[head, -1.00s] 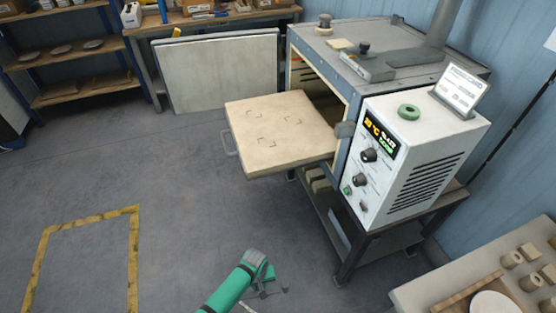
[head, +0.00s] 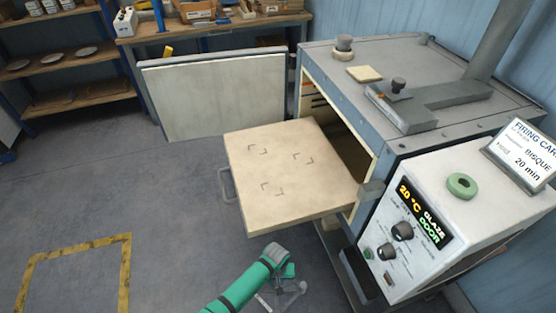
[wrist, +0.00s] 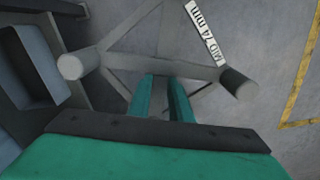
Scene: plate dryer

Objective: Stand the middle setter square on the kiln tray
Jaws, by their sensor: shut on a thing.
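My gripper (head: 287,272) is shut on the middle setter (head: 291,292), a thin grey frame with stubby round posts. It holds the setter low in front of the kiln tray, apart from it. In the wrist view the fingers (wrist: 163,82) pinch one bar of the setter (wrist: 116,42), and its white label reads "MID 74 mm". Part of the setter is hidden behind the gripper and out of frame. The kiln tray (head: 318,195) is a bare cream slab pulled out of the kiln, with several dark corner marks on its top.
The kiln (head: 350,60) stands behind the tray, with a control box (head: 440,215) at the right showing 20 °C, a green ring and a firing card. Its pale door (head: 215,100) hangs open at the left. A handle (head: 225,185) sticks out from the tray. Open floor lies left.

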